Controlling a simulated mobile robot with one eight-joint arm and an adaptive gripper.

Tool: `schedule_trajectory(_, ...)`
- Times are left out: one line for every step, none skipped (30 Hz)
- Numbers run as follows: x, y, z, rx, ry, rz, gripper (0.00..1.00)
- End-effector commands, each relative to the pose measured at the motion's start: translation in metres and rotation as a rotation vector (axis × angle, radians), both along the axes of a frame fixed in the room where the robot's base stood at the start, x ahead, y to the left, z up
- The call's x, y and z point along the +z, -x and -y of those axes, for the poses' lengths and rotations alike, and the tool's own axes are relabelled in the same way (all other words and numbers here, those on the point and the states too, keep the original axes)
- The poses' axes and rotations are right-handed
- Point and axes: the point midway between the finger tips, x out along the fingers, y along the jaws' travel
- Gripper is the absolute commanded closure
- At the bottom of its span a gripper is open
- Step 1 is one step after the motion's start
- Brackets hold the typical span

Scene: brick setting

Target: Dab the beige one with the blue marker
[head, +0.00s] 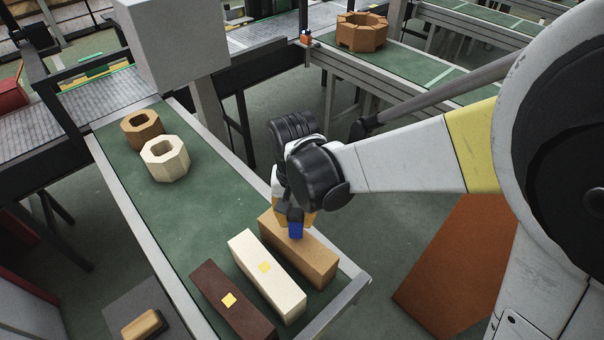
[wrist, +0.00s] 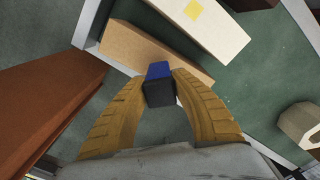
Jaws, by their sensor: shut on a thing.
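My gripper (head: 294,216) is shut on the blue marker (head: 296,230), a small block with a blue end and a dark part, which also shows between the yellow fingers in the wrist view (wrist: 158,70). The marker points down over the tan-beige block (head: 318,262), the right one of three long blocks. In the wrist view this block (wrist: 125,45) lies behind the marker. I cannot tell whether the marker touches it. A cream block (head: 283,288) with a yellow square lies beside it, then a dark brown block (head: 235,312) with a yellow square. No square shows on the tan block; the marker and gripper cover part of it.
The blocks lie on a green conveyor (head: 200,210) with grey side rails. A brown ring (head: 142,122) and a cream ring (head: 165,150) stand at its far end. A wooden-backed eraser-like thing (head: 144,325) lies at lower left. The belt's middle is clear.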

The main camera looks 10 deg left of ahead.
Motion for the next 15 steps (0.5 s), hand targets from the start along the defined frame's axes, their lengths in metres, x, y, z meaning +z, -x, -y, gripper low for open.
schedule_trajectory(-0.0006,0.0000,0.0000,0.000,0.000,0.000,0.94)
schedule_trajectory(-0.0009,0.0000,0.0000,0.000,0.000,0.000,0.94)
schedule_trajectory(-0.0014,0.0000,0.0000,0.000,0.000,0.000,0.94)
schedule_trajectory(-0.0018,0.0000,0.0000,0.000,0.000,0.000,0.94)
schedule_trajectory(-0.0022,0.0000,0.0000,0.000,0.000,0.000,0.94)
schedule_trajectory(-0.0027,0.0000,0.0000,0.000,0.000,0.000,0.94)
schedule_trajectory(-0.0031,0.0000,0.0000,0.000,0.000,0.000,0.94)
schedule_trajectory(-0.0035,0.0000,0.0000,0.000,0.000,0.000,0.94)
schedule_trajectory(-0.0040,0.0000,0.0000,0.000,0.000,0.000,0.94)
schedule_trajectory(-0.0043,0.0000,-0.0001,0.000,0.000,0.000,0.94)
schedule_trajectory(-0.0047,-0.0001,0.0000,0.000,0.000,0.000,0.94)
schedule_trajectory(-0.0052,-0.0001,0.0000,0.000,0.000,0.000,0.94)
schedule_trajectory(-0.0055,-0.0001,0.0000,0.000,0.000,0.000,0.94)
schedule_trajectory(-0.0059,-0.0001,0.0000,0.000,0.000,0.000,0.94)
schedule_trajectory(-0.0063,0.0000,0.0000,0.000,0.000,0.000,0.94)
